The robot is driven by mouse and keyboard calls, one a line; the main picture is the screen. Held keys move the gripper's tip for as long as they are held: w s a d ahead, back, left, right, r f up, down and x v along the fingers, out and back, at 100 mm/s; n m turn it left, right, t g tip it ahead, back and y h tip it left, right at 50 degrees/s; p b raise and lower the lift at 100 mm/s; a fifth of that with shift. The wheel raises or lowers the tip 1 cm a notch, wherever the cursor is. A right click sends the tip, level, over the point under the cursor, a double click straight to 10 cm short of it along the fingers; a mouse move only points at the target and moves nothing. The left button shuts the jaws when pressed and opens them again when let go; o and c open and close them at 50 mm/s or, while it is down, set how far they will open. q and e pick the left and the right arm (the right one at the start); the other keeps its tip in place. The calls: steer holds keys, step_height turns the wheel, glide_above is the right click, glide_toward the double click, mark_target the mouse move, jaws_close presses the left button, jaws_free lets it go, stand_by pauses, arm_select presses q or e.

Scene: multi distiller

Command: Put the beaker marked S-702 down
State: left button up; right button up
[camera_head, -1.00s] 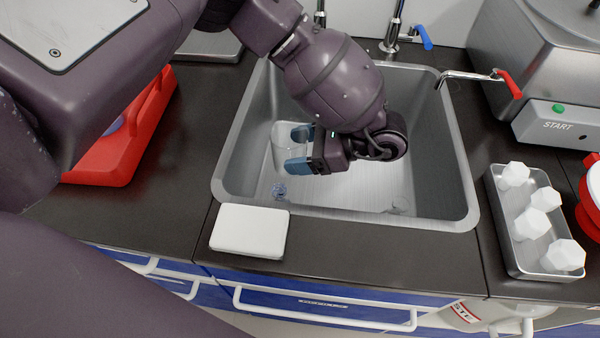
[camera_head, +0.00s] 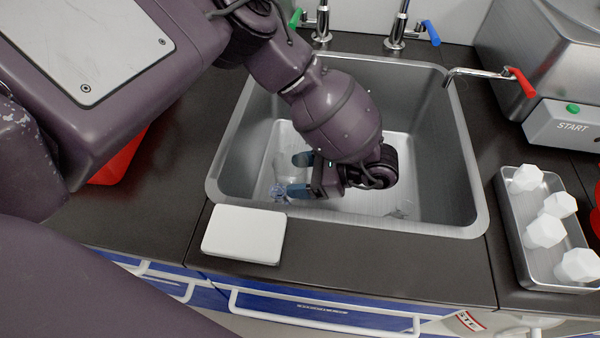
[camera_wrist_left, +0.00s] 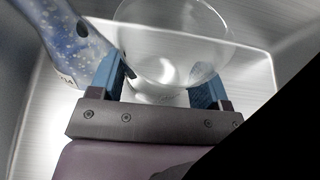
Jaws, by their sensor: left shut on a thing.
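A clear glass beaker (camera_head: 284,150) is between the blue fingers of my left gripper (camera_head: 298,174), low inside the steel sink (camera_head: 455,150). In the left wrist view the beaker (camera_wrist_left: 165,45) has its round rim toward the camera, and the gripper (camera_wrist_left: 165,82) is shut on it. I cannot read a marking on it, and I cannot tell whether its base touches the sink floor. A blue speckled glass piece (camera_wrist_left: 75,42) is close beside the left finger; it shows small in the head view (camera_head: 278,191). My right gripper is not in view.
A white block (camera_head: 244,234) lies on the counter at the sink's front left. Two taps (camera_head: 398,30) stand behind the sink. A metal tray (camera_head: 512,215) with several white pieces and a START machine (camera_head: 565,125) are at the right. A red object (camera_head: 118,165) is at the left.

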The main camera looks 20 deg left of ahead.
arm_select(q)
steer(key=shift+f, duration=0.3)
steer(key=o, duration=1)
steer(key=shift+r, duration=0.1)
steer(key=shift+r, duration=0.15)
steer(key=b+v, duration=0.1)
steer(key=v, duration=0.5)
steer(key=shift+d, duration=0.2)
steer(key=shift+w+d+r, duration=0.2)
steer(key=shift+d+r, duration=0.05)
steer(key=shift+d, duration=0.25)
